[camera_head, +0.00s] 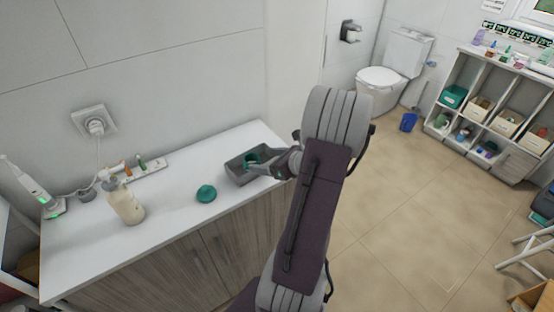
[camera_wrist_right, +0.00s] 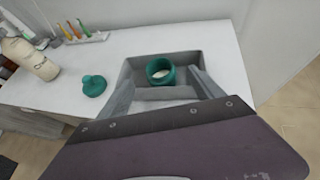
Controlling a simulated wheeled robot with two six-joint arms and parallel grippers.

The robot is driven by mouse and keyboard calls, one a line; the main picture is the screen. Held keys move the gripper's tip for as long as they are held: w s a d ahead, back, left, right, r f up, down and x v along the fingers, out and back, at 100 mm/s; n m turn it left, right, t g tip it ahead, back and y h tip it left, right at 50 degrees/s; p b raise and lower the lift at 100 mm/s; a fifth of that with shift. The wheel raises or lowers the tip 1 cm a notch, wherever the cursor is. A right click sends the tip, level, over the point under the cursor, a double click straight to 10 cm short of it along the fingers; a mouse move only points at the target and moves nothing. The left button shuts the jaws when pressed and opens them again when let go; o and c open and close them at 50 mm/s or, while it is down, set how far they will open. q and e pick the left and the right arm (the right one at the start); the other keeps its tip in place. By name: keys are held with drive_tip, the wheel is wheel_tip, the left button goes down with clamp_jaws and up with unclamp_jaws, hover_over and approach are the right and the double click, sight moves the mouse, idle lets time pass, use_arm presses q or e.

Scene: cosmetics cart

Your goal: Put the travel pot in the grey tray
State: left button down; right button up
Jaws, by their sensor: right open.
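The travel pot (camera_head: 251,157) is a small teal jar with its top open and something pale inside. It stands upright in the grey tray (camera_head: 235,172), near the far wall in the wrist view, where the pot (camera_wrist_right: 160,70) and the tray's near wall (camera_wrist_right: 166,93) both show. My right gripper (camera_head: 262,166) is at the tray with its fingers spread. In the wrist view the fingers (camera_wrist_right: 163,84) lie on either side of the pot with gaps, holding nothing. A teal lid-like piece (camera_head: 206,193) lies on the counter left of the tray. My left gripper is not in view.
On the white counter (camera_head: 172,206) stand a cream pump bottle (camera_head: 125,202), a small rack (camera_head: 149,167) with slim items and an electric toothbrush (camera_head: 34,185). The counter between bottle and tray is mostly clear. A toilet (camera_head: 383,80) and shelf unit stand farther off.

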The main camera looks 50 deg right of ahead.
drive_tip(key=v, duration=0.6)
drive_tip(key=shift+p, duration=0.3)
drive_tip(key=a+f+n+g, duration=0.2)
drive_tip(key=a+n+g, duration=0.1)
drive_tip(key=a+n, duration=0.6)
drive_tip(key=s+a+f+n+g, duration=0.1)
drive_tip(key=a+f+n+g, duration=0.2)
drive_tip(key=a+n, duration=0.6)
drive_tip(key=s+a+f+n+g, duration=0.1)
drive_tip(key=a+f+n+g, duration=0.2)
drive_tip(key=a+n, duration=0.6)
drive_tip(key=n+g, duration=0.2)
drive_tip(key=n, duration=0.6)
drive_tip(key=shift+a+f+n, duration=0.15)
drive_tip(key=shift+a+n, duration=0.05)
drive_tip(key=shift+n, duration=0.2)
drive_tip(key=shift+s, duration=0.1)
